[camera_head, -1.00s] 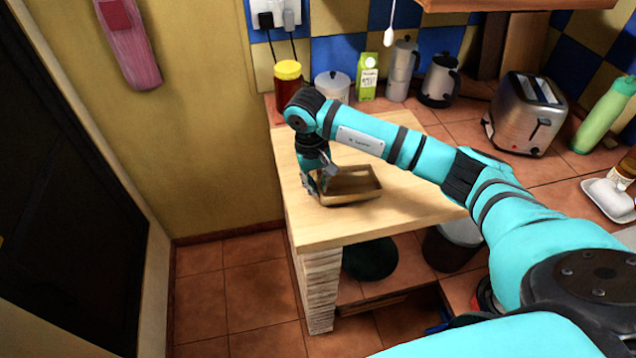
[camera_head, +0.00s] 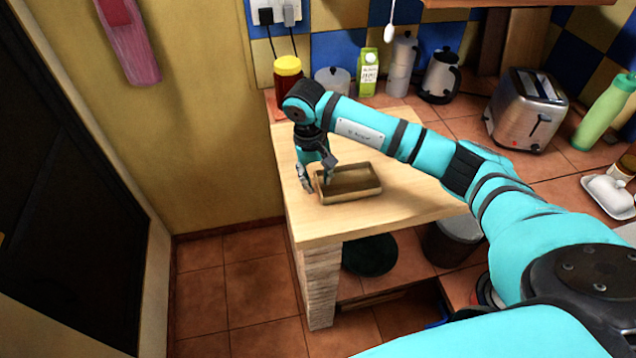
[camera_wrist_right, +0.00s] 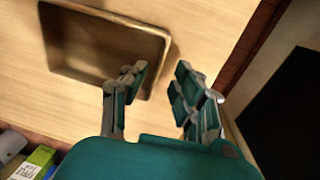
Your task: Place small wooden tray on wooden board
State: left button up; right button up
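The small wooden tray (camera_head: 352,190) lies flat on the light wooden board (camera_head: 405,208) that tops the counter, near its left side. It also shows in the right wrist view (camera_wrist_right: 100,45), empty inside. My left gripper is not in view.
The board's front right part is clear. A dark door (camera_head: 60,200) is at left.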

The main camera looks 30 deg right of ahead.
notch_tip(320, 180, up, 10)
jog(key=a+b, duration=0.1)
jog(key=shift+b, duration=0.3)
jog(key=shift+w+f, duration=0.1)
jog(key=shift+f, duration=0.05)
